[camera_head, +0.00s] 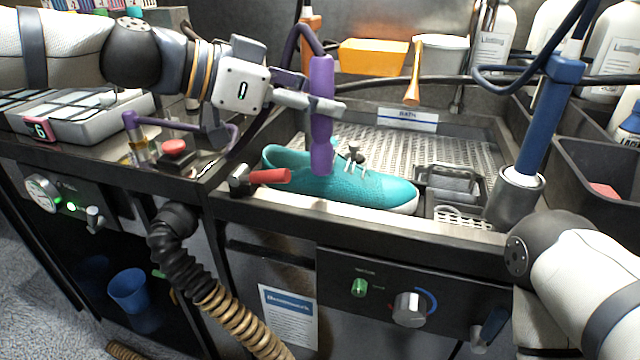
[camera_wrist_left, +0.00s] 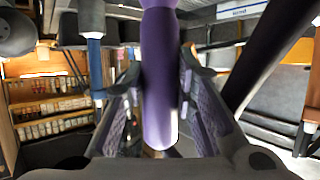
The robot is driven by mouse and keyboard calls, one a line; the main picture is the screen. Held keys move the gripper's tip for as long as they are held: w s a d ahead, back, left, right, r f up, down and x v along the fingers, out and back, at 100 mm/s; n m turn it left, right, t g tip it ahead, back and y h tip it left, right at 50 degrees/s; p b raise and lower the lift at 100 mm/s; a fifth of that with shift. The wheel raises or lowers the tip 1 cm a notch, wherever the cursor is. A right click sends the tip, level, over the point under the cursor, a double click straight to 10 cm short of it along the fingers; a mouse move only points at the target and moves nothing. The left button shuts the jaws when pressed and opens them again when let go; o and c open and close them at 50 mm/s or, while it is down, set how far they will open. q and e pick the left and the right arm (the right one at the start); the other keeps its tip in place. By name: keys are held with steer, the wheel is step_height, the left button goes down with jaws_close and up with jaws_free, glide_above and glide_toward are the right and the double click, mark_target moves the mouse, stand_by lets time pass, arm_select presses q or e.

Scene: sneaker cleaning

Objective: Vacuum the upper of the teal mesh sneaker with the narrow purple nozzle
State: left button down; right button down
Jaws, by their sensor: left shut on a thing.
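The teal mesh sneaker (camera_head: 370,187) lies on its sole at the front of the sink, toe to the right. Its laces are partly hidden by a small metal clip-like part. My left gripper (camera_head: 322,105) is shut on the purple nozzle (camera_head: 321,150) and holds it upright, its lower tip over or against the sneaker's upper. I cannot tell whether the tip touches. In the left wrist view the nozzle (camera_wrist_left: 159,90) stands between the fingers (camera_wrist_left: 160,110). My right arm enters at the lower right; its gripper is out of view.
A blue nozzle (camera_head: 548,115) stands in a metal cup (camera_head: 513,207) right of the sink. A red-handled tap (camera_head: 268,176) is at the sink's front left rim. A wire soap rack (camera_head: 450,184) is right of the toe. An orange bin (camera_head: 374,56) and bottles stand behind.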

arm_select(q)
steer(key=shift+w+a, duration=0.2)
steer(key=shift+a, duration=0.45)
steer(key=shift+w+a, duration=0.2)
steer(key=shift+a, duration=0.5)
steer(key=shift+w+a, duration=0.2)
steer(key=shift+a, duration=0.45)
steer(key=shift+r, duration=0.15)
